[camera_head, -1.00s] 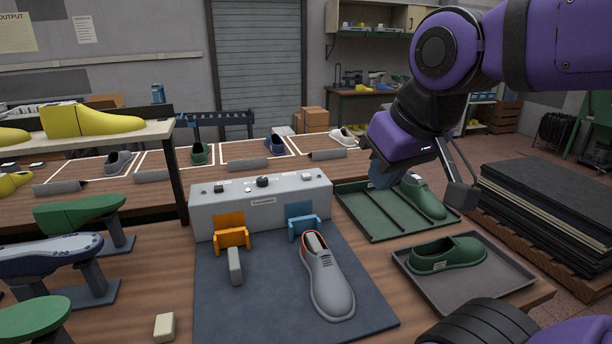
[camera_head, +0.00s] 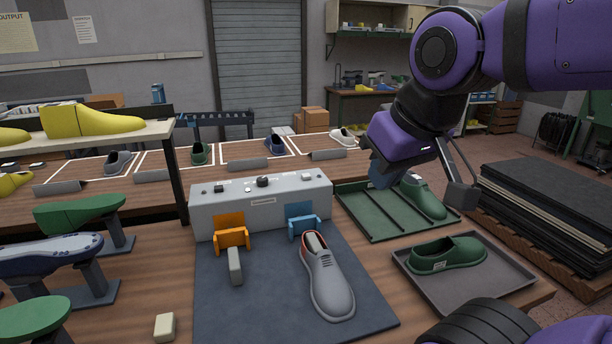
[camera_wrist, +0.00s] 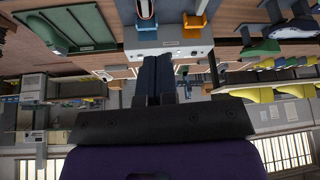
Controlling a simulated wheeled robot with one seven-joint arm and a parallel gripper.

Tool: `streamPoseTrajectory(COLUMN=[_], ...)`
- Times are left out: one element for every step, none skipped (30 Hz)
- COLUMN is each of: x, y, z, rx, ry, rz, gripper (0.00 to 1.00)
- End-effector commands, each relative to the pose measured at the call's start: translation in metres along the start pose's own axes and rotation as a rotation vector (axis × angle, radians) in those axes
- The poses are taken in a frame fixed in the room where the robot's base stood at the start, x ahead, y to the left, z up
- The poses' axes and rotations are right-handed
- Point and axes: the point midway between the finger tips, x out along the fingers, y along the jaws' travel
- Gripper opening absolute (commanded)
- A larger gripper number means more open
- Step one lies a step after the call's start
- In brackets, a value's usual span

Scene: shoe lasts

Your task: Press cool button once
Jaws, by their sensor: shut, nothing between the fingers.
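A grey control box (camera_head: 275,214) stands at the back of a dark blue mat (camera_head: 220,300). My gripper (camera_head: 380,180) is shut and empty, right of the box and above the green tray. The wrist view shows its fingers together (camera_wrist: 160,78).
A grey shoe (camera_head: 328,283) sits on a last before the blue bracket; a bare grey last (camera_head: 235,266) stands before the orange one. A shelf with yellow lasts (camera_head: 95,121) stands left.

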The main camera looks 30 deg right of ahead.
Motion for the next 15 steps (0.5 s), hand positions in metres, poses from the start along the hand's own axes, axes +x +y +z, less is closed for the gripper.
streamPoseTrajectory(x=[0.0000, 0.0000, 0.0000, 0.0000, 0.0000, 0.0000, 0.0000, 0.0000, 0.0000, 0.0000, 0.0000, 0.0001, 0.0002, 0.0003, 0.0006], y=[0.0000, 0.0000, 0.0000, 0.0000, 0.0000, 0.0000, 0.0000, 0.0000, 0.0000, 0.0000, 0.0000, -0.0001, -0.0002, -0.0003, -0.0006], z=[0.0000, 0.0000, 0.0000, 0.0000, 0.0000, 0.0000, 0.0000, 0.0000, 0.0000, 0.0000, -0.0001, -0.0008, -0.0019, -0.0035, -0.0066], rx=[0.000, 0.000, 0.000, 0.000, 0.000, 0.000, 0.000, 0.000, 0.000, 0.000, 0.000, 0.001, 0.002, 0.003, 0.007], ry=[0.000, 0.000, 0.000, 0.000, 0.000, 0.000, 0.000, 0.000, 0.000, 0.000, 0.000, 0.000, 0.000, 0.001, 0.002], rz=[0.000, 0.000, 0.000, 0.000, 0.000, 0.000, 0.000, 0.000, 0.000, 0.000, 0.000, -0.001, -0.002, -0.003, -0.005], gripper=[0.00, 0.00, 0.00, 0.00, 0.00, 0.00, 0.00, 0.00, 0.00, 0.00, 0.00, 0.00, 0.00, 0.00, 0.00])
